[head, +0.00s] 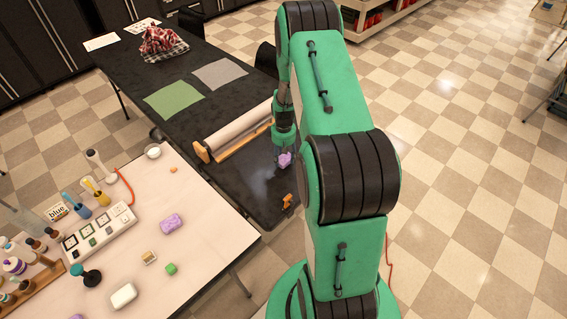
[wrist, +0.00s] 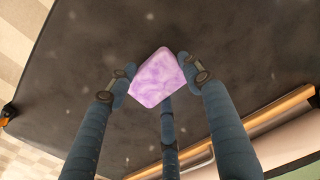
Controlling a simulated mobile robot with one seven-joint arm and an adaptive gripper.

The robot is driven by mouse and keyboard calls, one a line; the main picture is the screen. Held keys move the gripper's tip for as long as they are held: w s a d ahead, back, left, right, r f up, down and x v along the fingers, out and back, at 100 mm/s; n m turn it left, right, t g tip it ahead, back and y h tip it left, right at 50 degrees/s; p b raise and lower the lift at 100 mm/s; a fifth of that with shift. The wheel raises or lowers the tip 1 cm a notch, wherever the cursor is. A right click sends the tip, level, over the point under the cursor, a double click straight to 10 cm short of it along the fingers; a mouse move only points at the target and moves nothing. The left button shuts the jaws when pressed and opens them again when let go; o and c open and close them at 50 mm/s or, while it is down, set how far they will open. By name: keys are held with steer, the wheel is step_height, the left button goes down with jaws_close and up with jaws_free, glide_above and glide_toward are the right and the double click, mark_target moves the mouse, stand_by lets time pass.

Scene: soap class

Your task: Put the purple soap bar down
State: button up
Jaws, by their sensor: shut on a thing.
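A purple soap bar (wrist: 158,80) with pale marbling sits between the fingers of my gripper (wrist: 160,82) in the wrist view. My gripper is shut on it. In the head view the held soap (head: 285,160) shows just over the near end of the black table (head: 262,190), to the right of the paper roll. I cannot tell whether the bar touches the table top. Another purple soap bar (head: 171,223) lies on the white table (head: 210,240).
A paper roll on a wooden holder (head: 236,135) lies left of my gripper. A small orange object (head: 287,201) is near the table's right edge. Green (head: 173,99) and grey (head: 220,73) mats lie farther back.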

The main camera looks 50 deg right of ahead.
mark_target(284, 159)
steer(key=shift+f, duration=1.7)
steer(key=shift+f, duration=0.15)
steer(key=o, duration=1.2)
step_height(284, 159, up, 12)
steer(key=shift+r+p, duration=0.15)
steer(key=shift+p, duration=0.35)
